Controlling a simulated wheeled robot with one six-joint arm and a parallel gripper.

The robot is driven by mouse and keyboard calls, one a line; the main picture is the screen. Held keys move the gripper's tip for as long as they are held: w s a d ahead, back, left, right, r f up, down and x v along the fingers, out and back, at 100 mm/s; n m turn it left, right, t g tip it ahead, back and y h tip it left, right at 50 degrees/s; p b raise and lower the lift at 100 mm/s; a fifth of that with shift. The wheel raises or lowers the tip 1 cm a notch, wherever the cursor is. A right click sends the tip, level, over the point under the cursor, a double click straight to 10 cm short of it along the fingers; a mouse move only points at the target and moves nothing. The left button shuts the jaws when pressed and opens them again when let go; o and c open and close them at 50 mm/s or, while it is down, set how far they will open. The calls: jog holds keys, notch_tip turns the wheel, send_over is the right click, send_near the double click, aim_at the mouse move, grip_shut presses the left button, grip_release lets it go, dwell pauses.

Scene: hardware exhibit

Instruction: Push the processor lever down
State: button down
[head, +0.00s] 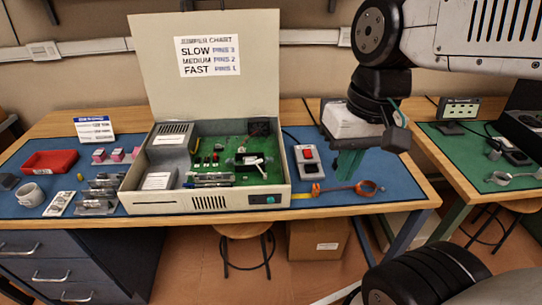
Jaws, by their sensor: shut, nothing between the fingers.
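An open computer case (210,203) stands on the blue mat with its lid raised and a green circuit board (228,141) inside. On the right part of the board is a dark and white processor socket (248,161). A thin light bar at it looks like the processor lever (262,170), but it is too small to tell its angle. My gripper (348,174) hangs to the right of the case, with its teal fingers pointing down, shut and empty. It is apart from the lever and above the right part of the mat.
A grey box with red and white buttons (308,161) and an orange strap (345,189) lie right of the case. A red tray (50,162), a mug (30,195) and small parts are on the left. The case's raised lid (215,95) stands behind the board.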

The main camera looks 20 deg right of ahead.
jog(key=w+d+f+m+t+y, duration=0.1)
jog(key=w+d+f+m+y, duration=0.2)
jog(key=w+m, duration=0.3)
jog(key=w+d+f+m+t+y, duration=0.1)
jog(key=w+d+f+m+y, duration=0.3)
jog(key=w+m, duration=0.3)
jog(key=w+d+f+m+t+y, duration=0.1)
jog(key=w+d+f+m+y, duration=0.2)
jog(key=w+f+m, duration=0.3)
jog(key=w+m+y, duration=0.1)
jog(key=w, duration=0.4)
jog(key=shift+w+d+t, duration=0.15)
jog(key=shift+d+t, duration=0.1)
jog(key=shift+t, duration=0.05)
jog(key=shift+a, duration=0.1)
jog(key=x, duration=1.4)
jog(key=shift+r, duration=0.15)
